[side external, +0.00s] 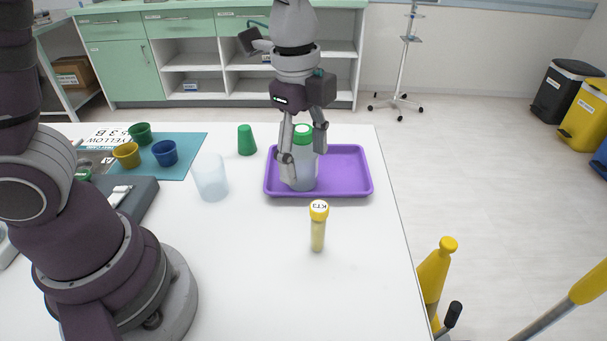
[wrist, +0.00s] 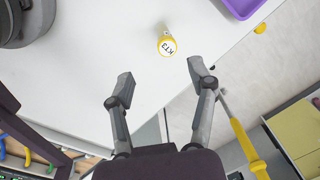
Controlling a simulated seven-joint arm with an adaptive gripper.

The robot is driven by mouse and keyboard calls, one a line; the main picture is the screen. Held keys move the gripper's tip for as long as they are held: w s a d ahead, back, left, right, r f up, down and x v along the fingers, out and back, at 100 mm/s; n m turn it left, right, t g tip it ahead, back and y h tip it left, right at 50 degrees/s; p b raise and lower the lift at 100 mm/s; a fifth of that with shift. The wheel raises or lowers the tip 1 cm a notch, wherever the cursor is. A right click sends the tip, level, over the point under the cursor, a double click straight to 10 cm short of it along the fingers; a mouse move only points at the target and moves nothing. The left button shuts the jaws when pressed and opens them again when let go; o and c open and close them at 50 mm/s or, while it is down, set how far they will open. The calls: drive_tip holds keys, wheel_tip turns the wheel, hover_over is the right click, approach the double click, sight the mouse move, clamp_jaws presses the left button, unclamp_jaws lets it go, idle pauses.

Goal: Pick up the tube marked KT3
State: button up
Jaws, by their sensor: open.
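The tube marked KT3 (side external: 318,234) stands upright on the white table, with a yellow cap and pale yellow contents. In the wrist view the tube (wrist: 166,46) is seen from above, its KT3 label readable on the cap. It lies beyond the fingertips, apart from both. My gripper (side external: 304,168) is open and empty, above the table. In the side view it overlaps a clear bottle (side external: 306,178) with a green cap in the purple tray (side external: 351,178); the fingers partly hide the bottle. In the wrist view my gripper (wrist: 161,74) has its fingers spread wide.
Several small coloured cups sit on a teal mat (side external: 187,146). The table around the tube is clear. The table's right edge is near, with yellow equipment (side external: 436,268) beyond it.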

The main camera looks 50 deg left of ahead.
sight(319, 223)
drive_tip(key=d+f+m, duration=0.1)
drive_tip(key=f+m, duration=0.1)
drive_tip(key=shift+w+d+f+m+g, duration=0.15)
drive_tip(key=shift+w+d+m+g, duration=0.2)
drive_tip(key=shift+d+m+g, duration=0.05)
drive_tip(key=f, duration=0.7)
drive_tip(key=w+f, duration=0.1)
drive_tip(key=f, duration=0.2)
drive_tip(key=shift+a+f, duration=0.2)
drive_tip(key=shift+a, duration=0.1)
clamp_jaws()
